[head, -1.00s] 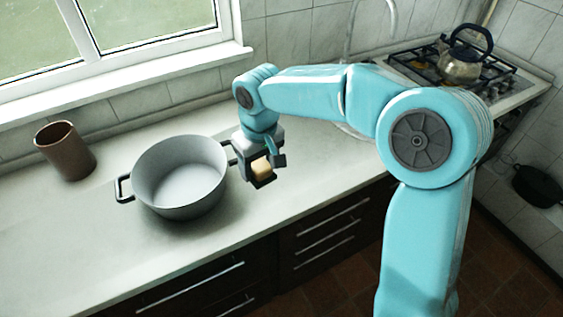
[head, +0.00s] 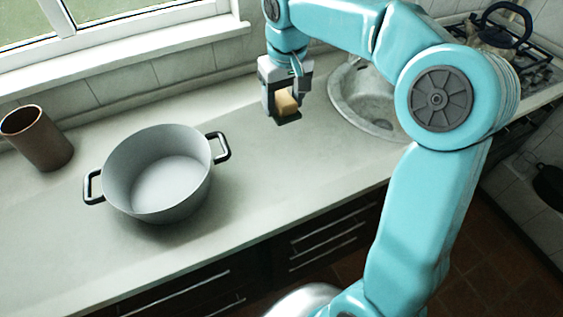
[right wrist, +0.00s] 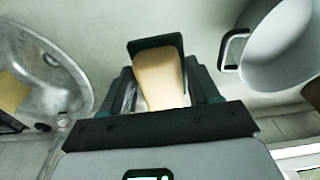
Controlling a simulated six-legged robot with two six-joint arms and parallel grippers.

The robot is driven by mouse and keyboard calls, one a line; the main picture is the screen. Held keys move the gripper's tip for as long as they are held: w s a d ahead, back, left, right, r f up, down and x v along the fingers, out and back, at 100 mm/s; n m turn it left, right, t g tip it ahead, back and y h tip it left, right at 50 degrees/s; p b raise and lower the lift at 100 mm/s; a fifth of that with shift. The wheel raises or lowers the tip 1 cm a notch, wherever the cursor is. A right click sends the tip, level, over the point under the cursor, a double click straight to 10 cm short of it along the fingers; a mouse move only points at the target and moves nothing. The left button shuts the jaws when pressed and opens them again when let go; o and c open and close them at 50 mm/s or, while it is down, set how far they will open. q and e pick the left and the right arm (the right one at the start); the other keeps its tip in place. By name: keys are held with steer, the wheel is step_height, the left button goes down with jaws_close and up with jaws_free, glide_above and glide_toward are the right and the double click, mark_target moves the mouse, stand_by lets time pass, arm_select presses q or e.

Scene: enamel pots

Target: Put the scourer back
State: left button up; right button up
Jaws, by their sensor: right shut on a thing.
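The scourer (head: 286,103) is a tan block with a dark green face on its far end in the right wrist view (right wrist: 158,78). My right gripper (head: 287,112) is shut on it and holds it above the counter, between the pot and the sink. The jaws cover part of its sides. The round metal sink (head: 365,98) is just right of the gripper, partly hidden by my arm; it also shows at the left of the right wrist view (right wrist: 45,75). My left gripper is not in view.
A grey two-handled pot (head: 160,175), empty inside, stands on the counter (head: 60,240). A brown cup (head: 38,140) stands at the left. A flat tan thing (right wrist: 12,92) shows at the sink. A kettle (head: 497,35) sits on the stove behind my arm.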

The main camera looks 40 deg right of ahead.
steer(key=shift+s+d+f, duration=0.2)
steer(key=shift+d+f, duration=0.4)
steer(key=shift+d, duration=0.15)
steer(key=f, duration=1.4)
steer(key=shift+s+a+f+b, duration=0.1)
steer(key=shift+a+b, duration=0.25)
steer(key=shift+a, duration=0.05)
steer(key=shift+a+f, duration=0.15)
steer(key=shift+f, duration=0.2)
steer(key=f, duration=0.3)
steer(key=shift+d+f, duration=0.25)
steer(key=shift+f, duration=0.1)
steer(key=shift+a+f, duration=0.15)
steer(key=shift+f, duration=0.3)
